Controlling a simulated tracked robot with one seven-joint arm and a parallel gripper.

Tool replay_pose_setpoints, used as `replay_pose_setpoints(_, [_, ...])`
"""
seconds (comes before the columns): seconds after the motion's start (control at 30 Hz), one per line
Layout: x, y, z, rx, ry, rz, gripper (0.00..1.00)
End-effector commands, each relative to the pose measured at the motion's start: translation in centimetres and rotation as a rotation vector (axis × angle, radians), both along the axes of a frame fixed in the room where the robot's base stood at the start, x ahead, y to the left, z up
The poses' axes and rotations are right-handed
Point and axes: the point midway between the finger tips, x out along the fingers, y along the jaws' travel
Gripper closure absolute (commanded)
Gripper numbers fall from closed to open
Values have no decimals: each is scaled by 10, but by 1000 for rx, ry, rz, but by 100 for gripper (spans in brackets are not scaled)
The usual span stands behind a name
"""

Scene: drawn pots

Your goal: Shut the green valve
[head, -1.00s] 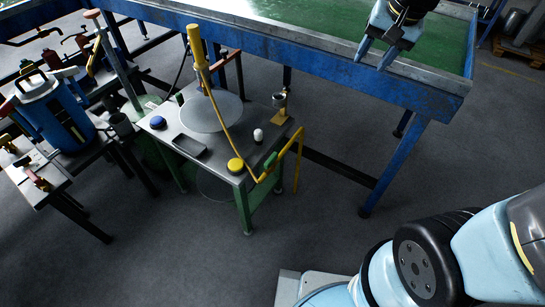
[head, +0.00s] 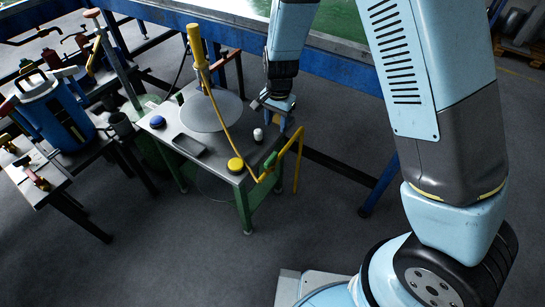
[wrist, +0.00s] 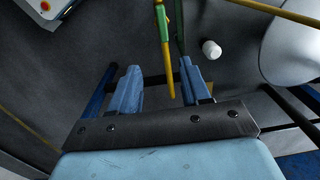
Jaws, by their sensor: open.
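The green valve (head: 268,168) sits on the yellow pipe (head: 291,148) at the near right corner of the small workbench in the head view. In the wrist view a green part, probably the valve handle (wrist: 161,22), shows on a yellow pipe at the top, beyond the fingertips. My gripper (head: 272,110) hangs over the bench's right edge, behind and above the valve, and hides the small cup there. In the wrist view my gripper (wrist: 160,78) is open, its two blue fingers apart with nothing held. The valve and fingers are apart.
The bench (head: 165,133) carries a blue button (head: 157,122), a yellow button (head: 235,165), a dark tray (head: 189,145), a white knob (head: 258,135) and a round disc (head: 210,110). A yellow post (head: 196,45) rises behind. Floor right of the bench is clear.

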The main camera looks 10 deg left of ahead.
Motion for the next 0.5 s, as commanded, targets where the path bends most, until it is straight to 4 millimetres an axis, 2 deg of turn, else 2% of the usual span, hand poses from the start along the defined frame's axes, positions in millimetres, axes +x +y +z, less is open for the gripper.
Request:
replay_pose_setpoints(0.03, [-3, 6, -12, -14, 3, -2, 53])
replay_pose_setpoints(0.1, [-5, 11, -24, -24, 3, -10, 53])
replay_pose_setpoints(0.37, [-8, 17, -44, -39, 4, -21, 53])
replay_pose_setpoints(0.5, [-8, 16, -61, -40, 6, -22, 53])
